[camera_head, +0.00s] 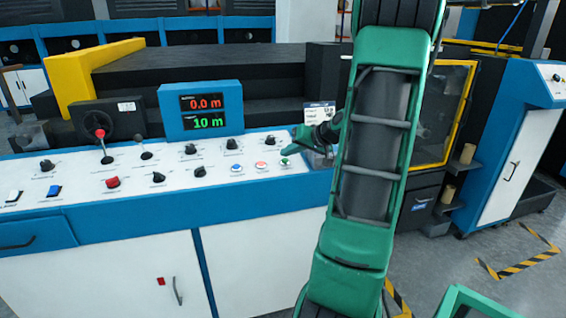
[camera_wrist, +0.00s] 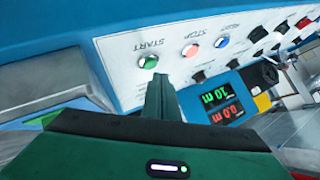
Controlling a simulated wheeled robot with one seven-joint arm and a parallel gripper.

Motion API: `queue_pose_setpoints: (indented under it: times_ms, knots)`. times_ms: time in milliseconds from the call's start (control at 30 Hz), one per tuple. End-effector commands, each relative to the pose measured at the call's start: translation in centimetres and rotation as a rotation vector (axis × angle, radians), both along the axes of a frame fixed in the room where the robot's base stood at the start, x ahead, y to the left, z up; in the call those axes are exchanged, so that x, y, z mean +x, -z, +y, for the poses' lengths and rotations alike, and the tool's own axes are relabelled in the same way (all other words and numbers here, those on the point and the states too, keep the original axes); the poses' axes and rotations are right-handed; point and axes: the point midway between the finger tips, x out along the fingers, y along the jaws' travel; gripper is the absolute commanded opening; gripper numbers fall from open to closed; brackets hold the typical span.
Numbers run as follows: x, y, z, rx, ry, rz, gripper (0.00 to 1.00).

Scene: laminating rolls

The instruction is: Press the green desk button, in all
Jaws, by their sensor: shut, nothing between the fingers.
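The green button (camera_head: 284,161) sits at the right end of a row of round buttons on the white desk panel. In the wrist view the green button (camera_wrist: 149,62) is beside an upside-down START label. My gripper (camera_head: 292,149) is shut and empty, with its tips just above and beside the green button. In the wrist view the closed fingertips (camera_wrist: 160,78) point at the panel right by the button. I cannot tell whether they touch it.
A red STOP button (camera_wrist: 190,50) and a blue button (camera_wrist: 221,42) stand close by in the same row. Black knobs (camera_head: 233,143) line the panel behind. A display (camera_head: 203,110) reads 0.0 m in red and 10 m in green. A red-topped lever (camera_head: 101,134) stands at the left.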

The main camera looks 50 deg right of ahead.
Motion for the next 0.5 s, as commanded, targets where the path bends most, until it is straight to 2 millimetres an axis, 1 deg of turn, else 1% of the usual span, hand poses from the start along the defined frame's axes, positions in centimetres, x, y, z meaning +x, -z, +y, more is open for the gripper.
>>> queue_pose_setpoints:
  times_ms: [267, 500]
  knots:
    - [0.0, 0.02, -0.01, 0.0, 0.0, 0.0, 0.0]
    - [0.1, 0.65, -0.05, 0.002, -0.001, 0.0, 0.0]
